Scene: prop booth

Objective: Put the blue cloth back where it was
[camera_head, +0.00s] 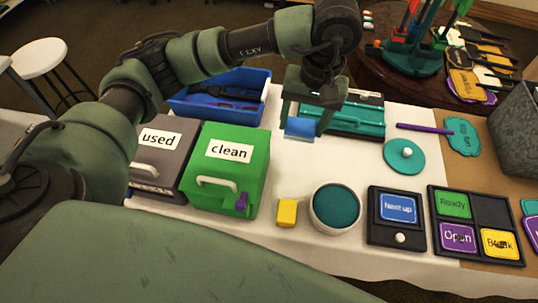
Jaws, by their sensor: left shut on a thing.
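My left gripper (306,123) is shut on a small blue folded piece, which looks like the blue cloth (300,129). It holds the cloth over the white table, in front of a teal case. Whether the cloth touches anything below cannot be told. A green box labelled "clean" (252,175) and a grey box labelled "used" (168,172) stand to the left, both with front handles. A purple clip (241,202) is on the front of the green box. My right gripper is not in view.
A yellow block (287,212) and a bowl with teal contents (335,230) stand at the front. A teal lid (404,167), a "Next up" panel (375,240) and a card panel (475,268) lie right. A blue tray (262,112) and teal case (365,126) are behind. The white table's middle is clear.

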